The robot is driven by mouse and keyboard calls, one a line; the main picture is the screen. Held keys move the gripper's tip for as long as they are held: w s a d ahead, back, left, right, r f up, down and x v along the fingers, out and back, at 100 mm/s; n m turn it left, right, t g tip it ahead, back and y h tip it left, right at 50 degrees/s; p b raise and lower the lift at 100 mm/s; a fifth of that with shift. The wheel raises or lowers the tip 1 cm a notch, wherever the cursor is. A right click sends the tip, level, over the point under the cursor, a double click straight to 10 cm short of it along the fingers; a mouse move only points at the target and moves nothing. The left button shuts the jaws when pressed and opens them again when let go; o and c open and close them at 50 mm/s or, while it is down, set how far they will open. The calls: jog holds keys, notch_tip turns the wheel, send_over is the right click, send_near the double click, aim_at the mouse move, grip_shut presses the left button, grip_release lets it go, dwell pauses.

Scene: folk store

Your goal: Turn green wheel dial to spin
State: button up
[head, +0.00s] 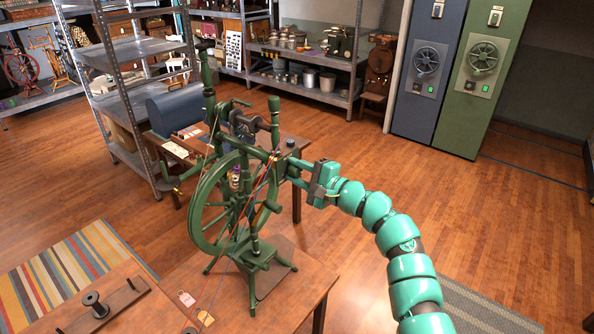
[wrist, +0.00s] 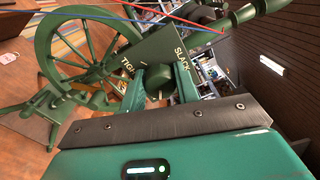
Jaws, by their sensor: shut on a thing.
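A green spinning wheel (head: 247,255) stands upright on a wooden table, with a large spoked wheel on its left side. My gripper (head: 289,172) reaches its upper right side from the right. In the wrist view, my gripper (wrist: 160,86) has its two teal fingers on either side of a rounded dark green knob (wrist: 158,78), shut on it. Behind the knob is a dark green plate (wrist: 165,48) lettered "SLACK" and, partly covered, "TIGH". The knob itself is hidden by my gripper in the head view, and its exact turn cannot be told.
Red and blue cords (wrist: 130,17) run close above the knob. A bobbin on a rack (head: 95,304) lies on the near table. Metal shelving (head: 120,60) stands behind at left. Blue (head: 428,95) and green (head: 475,110) cabinets with wheel handles stand far right.

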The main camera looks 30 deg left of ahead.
jog(key=o, duration=1)
jog(key=shift+d, duration=0.1)
jog(key=shift+d+f, duration=0.1)
jog(key=shift+d, duration=0.45)
jog(key=d+b, duration=0.2)
jog(key=d, duration=0.3)
jog(key=d+b, duration=0.1)
jog(key=d, duration=0.4)
jog(key=s+d+b, duration=0.1)
jog(key=d+b, duration=0.1)
jog(key=d, duration=0.4)
jog(key=shift+s+d+b, duration=0.1)
jog(key=shift+b, duration=0.2)
